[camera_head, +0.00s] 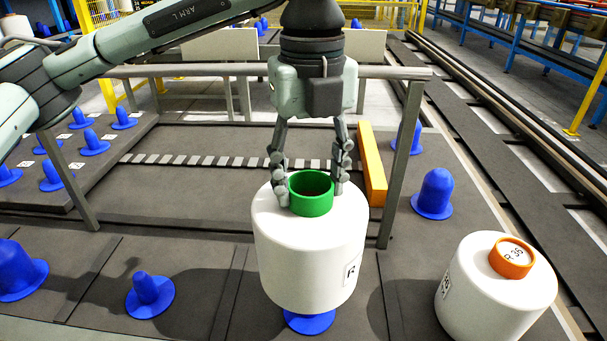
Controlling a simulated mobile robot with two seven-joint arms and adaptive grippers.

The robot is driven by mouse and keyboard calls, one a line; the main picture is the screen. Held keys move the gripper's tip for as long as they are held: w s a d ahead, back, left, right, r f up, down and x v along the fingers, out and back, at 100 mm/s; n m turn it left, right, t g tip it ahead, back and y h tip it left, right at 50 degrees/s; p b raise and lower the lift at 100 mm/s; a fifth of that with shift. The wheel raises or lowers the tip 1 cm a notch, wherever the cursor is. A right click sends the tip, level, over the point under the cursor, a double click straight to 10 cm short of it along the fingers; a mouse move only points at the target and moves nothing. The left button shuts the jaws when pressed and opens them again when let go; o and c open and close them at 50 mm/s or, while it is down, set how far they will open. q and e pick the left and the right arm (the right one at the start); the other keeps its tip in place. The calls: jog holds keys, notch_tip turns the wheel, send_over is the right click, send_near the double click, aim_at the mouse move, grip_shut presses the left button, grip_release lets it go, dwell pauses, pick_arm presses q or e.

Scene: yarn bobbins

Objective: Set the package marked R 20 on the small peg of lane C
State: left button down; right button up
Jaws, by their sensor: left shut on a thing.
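A white package (310,250) with a green core (311,205) hangs upright in my left gripper (311,180). The fingers are shut on the core at its top. Its side label shows an R; the rest is turned out of sight. A blue peg base (310,323) shows directly under the package. The peg's upper part is hidden, and I cannot tell whether the package touches it. A small blue peg (149,295) stands to the left of the package. No lane letter is readable. My right gripper is not in view.
A second white package (495,295) with an orange core, seemingly marked R 36, stands at the lower right. Blue pegs stand at the right (435,194) and far left (18,270). A grey rail frame (400,160) and a yellow-orange bar (372,165) stand behind the held package.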

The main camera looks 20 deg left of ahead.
pick_arm(q)
jog(key=shift+d+r+n, duration=0.2)
jog(key=shift+n, duration=0.7)
jog(key=shift+f, duration=0.1)
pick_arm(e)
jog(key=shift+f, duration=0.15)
pick_arm(q)
notch_tip(320, 180, down, 2)
jog(key=b, duration=0.3)
jog(key=shift+f, duration=0.25)
jog(key=shift+f+b, duration=0.25)
jog(key=shift+b, duration=0.05)
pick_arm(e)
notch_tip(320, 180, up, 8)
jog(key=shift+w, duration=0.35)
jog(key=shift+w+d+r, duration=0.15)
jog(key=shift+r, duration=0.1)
